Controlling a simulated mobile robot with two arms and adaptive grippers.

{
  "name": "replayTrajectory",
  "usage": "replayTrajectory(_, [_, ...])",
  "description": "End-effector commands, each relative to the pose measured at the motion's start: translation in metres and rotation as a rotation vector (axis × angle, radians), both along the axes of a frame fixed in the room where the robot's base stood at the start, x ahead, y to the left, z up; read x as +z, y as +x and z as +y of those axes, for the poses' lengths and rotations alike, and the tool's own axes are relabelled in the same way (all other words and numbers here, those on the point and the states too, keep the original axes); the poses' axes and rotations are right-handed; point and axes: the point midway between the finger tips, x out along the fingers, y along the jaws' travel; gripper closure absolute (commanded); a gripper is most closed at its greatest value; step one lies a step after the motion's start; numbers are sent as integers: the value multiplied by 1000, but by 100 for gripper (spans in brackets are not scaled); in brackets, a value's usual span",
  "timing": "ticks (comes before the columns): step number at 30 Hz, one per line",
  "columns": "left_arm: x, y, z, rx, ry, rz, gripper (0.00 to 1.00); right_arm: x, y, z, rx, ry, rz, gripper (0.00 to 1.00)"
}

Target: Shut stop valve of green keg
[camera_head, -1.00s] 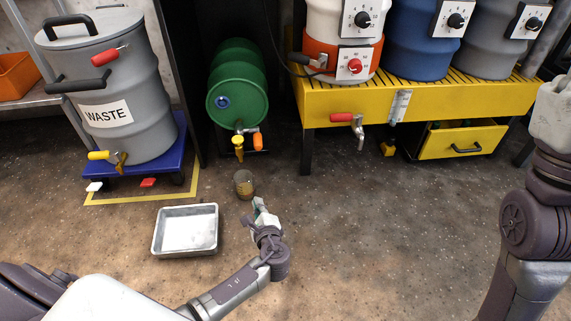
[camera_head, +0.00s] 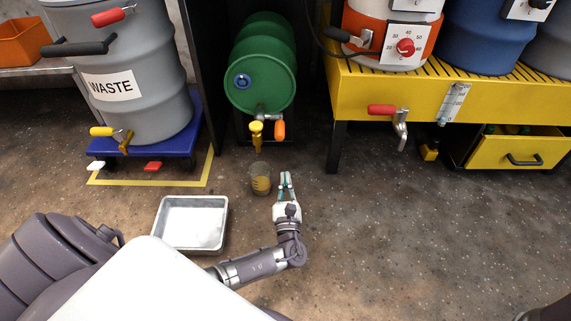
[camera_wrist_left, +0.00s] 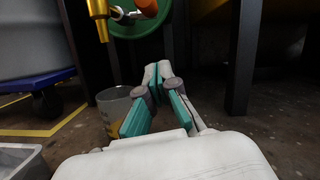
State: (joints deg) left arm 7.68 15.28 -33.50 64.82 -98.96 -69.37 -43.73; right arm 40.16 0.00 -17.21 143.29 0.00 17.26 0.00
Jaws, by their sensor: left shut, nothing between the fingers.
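The green keg (camera_head: 263,75) lies on its side in a dark bay, its front end facing me. Its stop valve has an orange handle (camera_head: 280,130) hanging down, just right of a yellow spout (camera_head: 256,133). In the left wrist view the orange handle (camera_wrist_left: 147,7) and spout (camera_wrist_left: 101,20) show at the top edge. My left gripper (camera_head: 286,178) is shut and empty, low in front of the keg, below the handle and apart from it. It points toward the keg. My right gripper is out of view.
A beaker (camera_head: 260,180) with yellowish-brown contents or markings stands on the floor left of my left gripper. A metal tray (camera_head: 222,240) lies at lower left. The grey waste drum (camera_head: 158,100) stands left, the yellow stand (camera_head: 372,80) right. Floor at right is clear.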

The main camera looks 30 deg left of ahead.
Motion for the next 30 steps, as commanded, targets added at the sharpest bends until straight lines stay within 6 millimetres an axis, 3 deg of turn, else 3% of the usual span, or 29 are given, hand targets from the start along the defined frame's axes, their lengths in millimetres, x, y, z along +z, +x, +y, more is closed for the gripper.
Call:
replayTrajectory(13, [19,74,51,2,-4,-7,100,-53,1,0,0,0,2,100])
replayTrajectory(21, [54,67,55,0,-6,-2,100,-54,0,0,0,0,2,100])
replayTrajectory(30, [60,66,55,1,-5,0,100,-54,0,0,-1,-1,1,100])
